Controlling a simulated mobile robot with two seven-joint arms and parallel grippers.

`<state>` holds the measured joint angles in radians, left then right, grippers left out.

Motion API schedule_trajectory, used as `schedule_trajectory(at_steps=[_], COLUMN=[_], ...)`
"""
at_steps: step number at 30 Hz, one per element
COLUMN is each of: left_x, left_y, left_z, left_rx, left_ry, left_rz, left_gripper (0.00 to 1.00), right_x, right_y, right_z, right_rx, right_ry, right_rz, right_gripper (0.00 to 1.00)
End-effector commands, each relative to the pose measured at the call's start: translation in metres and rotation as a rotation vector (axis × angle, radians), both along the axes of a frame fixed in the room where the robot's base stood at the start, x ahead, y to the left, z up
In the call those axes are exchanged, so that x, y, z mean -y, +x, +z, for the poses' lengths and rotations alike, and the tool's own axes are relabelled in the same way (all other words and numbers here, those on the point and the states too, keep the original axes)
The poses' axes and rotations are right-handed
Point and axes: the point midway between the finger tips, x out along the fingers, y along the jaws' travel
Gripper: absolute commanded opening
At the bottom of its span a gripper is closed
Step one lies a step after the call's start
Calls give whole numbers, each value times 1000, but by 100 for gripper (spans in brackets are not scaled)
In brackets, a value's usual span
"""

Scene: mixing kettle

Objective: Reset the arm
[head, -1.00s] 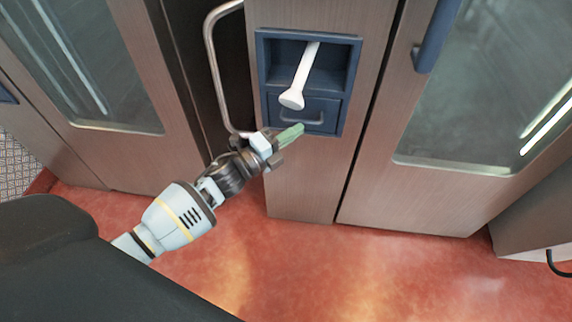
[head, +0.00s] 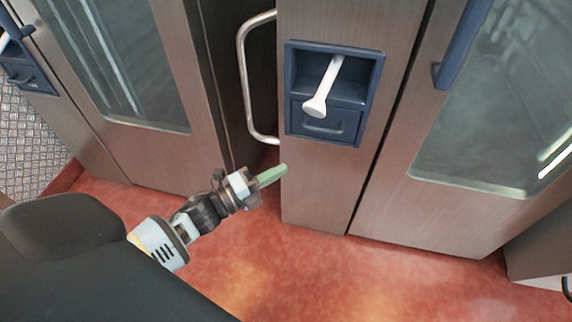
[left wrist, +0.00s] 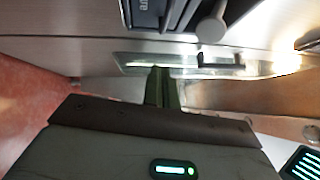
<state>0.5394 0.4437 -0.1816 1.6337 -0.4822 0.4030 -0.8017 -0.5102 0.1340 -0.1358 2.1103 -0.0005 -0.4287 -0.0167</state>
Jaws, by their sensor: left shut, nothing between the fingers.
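My left gripper (head: 272,175) has green fingers pressed together with nothing between them. A white lever with a round knob (head: 315,106) sticks out of the panel's upper recess. In the left wrist view my closed fingers (left wrist: 161,88) point toward the cabinet front, and a grey round-ended lever (left wrist: 211,30) shows beyond them at the top. My right gripper is in neither view.
A curved metal handle (head: 244,80) stands out left of the panel beside a dark gap. Glass-doored cabinets (head: 500,120) flank the panel, the right one with a blue handle (head: 462,45). The red floor (head: 290,265) in front is clear.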

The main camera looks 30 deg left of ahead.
Motion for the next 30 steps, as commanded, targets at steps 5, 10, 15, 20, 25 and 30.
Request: schedule_trajectory(at_steps=[5, 10, 15, 20, 25, 30], left_x=[-1, -1, 1, 7, 13, 19], left_y=[-2, -2, -11, -54, -129, -216], left_z=[-1, -1, -10, -52, -107, -150], left_rx=[0, 0, -42, -245, -560, -864], left_ry=[0, 0, -35, -210, -481, -746], left_rz=[0, -1, 11, 83, 230, 416], left_gripper=[0, 0, 0, 0, 0, 0], right_x=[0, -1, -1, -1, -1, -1], right_y=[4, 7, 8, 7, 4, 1], right_z=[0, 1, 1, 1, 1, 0], right_rx=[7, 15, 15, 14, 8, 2], right_ry=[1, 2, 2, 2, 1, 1], right_rz=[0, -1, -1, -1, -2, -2], right_gripper=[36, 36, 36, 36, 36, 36])
